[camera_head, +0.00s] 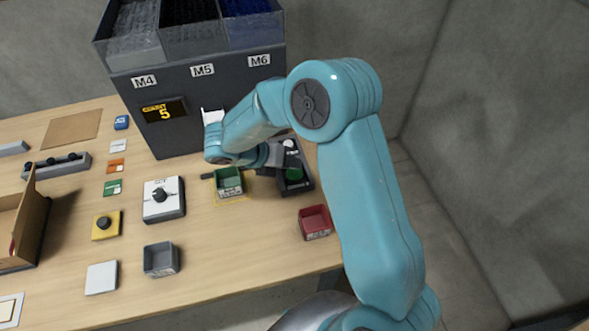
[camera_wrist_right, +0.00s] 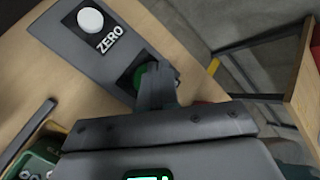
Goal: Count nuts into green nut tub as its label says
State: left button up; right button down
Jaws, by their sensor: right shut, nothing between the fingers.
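The green nut tub (camera_head: 229,182) stands upright on a yellow-marked spot in front of the grey feeder (camera_head: 195,95). It also shows at the lower left of the right wrist view (camera_wrist_right: 30,165); its label is too small to read. The feeder's display (camera_head: 164,111) reads COUNT 5. A dark button panel (camera_head: 305,184) right of the tub has a white button (camera_wrist_right: 90,20) marked ZERO and a green button (camera_wrist_right: 140,75). My right gripper (camera_wrist_right: 157,82) is shut and empty, its fingertips at the green button and partly hiding it; I cannot tell if they touch. My left gripper is out of view.
The feeder's bins are labelled M4, M5 and M6. A white box with a black knob (camera_head: 162,198) stands left of the green tub. A red tub (camera_head: 314,222) and a grey tub (camera_head: 160,259) stand nearer the front edge. A brown box (camera_head: 30,225) is at far left.

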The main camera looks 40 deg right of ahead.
aim_at(291, 173)
jog(key=shift+r, duration=0.1)
notch_tip(291, 173, up, 5)
jog(key=p, duration=0.4)
jog(key=shift+p, duration=0.4)
dwell(2.1)
